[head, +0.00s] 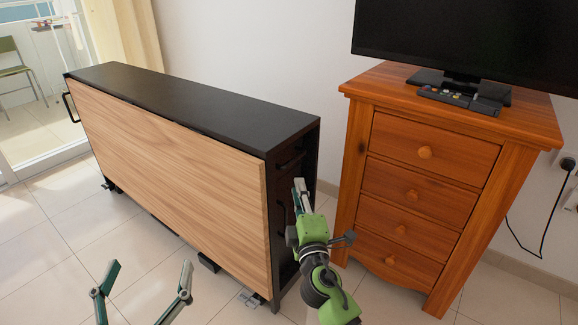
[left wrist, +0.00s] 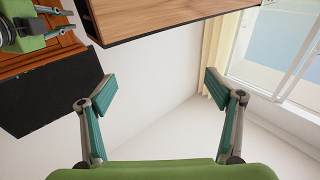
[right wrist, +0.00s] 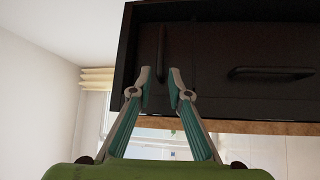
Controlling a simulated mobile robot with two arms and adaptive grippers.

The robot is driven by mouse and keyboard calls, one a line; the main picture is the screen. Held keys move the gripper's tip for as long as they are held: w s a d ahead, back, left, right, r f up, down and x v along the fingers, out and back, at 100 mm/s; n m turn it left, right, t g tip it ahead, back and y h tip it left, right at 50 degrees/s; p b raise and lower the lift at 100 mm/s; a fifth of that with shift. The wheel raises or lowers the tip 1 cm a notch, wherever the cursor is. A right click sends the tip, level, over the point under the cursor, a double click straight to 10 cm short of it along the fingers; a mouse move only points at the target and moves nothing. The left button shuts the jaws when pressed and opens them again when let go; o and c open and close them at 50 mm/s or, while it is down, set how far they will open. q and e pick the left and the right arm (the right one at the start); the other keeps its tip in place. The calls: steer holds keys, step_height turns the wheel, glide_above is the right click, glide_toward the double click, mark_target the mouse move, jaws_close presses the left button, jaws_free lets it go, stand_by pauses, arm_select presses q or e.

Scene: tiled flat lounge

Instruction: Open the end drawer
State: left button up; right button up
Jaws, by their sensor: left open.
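The dark folding cabinet (head: 190,95) with a wood-grain side panel stands on the left in the head view. Its narrow black end (head: 290,185) faces right and has dark handles; the upper one (head: 290,162) shows, lower ones are partly hidden by my right arm. The end drawers look closed. My right gripper (head: 299,188) is at this end. In the right wrist view its fingertips (right wrist: 160,76) are partly apart, with one bar handle (right wrist: 161,48) in line with the gap; contact cannot be told. Another handle (right wrist: 270,73) is to the right. My left gripper (head: 147,274) is open and empty.
A wooden chest of drawers (head: 415,190) with round knobs stands close on the right, carrying a television (head: 470,40) and small devices. A narrow floor gap separates it from the cabinet. Tiled floor (head: 60,235) is clear at left. A chair (head: 15,70) is beyond the glass door.

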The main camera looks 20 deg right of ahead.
mark_target(292, 160)
steer(key=w, duration=0.3)
steer(key=w+d+r+b, duration=0.1)
steer(key=w, duration=0.7)
steer(key=shift+w+d+r+b, duration=0.2)
steer(key=shift+d+b, duration=0.05)
steer(key=shift+b, duration=0.1)
arm_select(q)
step_height(292, 160, up, 9)
steer(key=s+t+h, duration=0.1)
steer(key=s+t, duration=0.1)
steer(key=t, duration=0.3)
steer(key=shift+s+d+h, duration=0.25)
steer(key=shift+s+h, duration=0.05)
arm_select(e)
steer(key=shift+w+r, duration=0.1)
steer(key=shift+w, duration=0.2)
arm_select(q)
steer(key=shift+f, duration=0.1)
arm_select(e)
jaws_close()
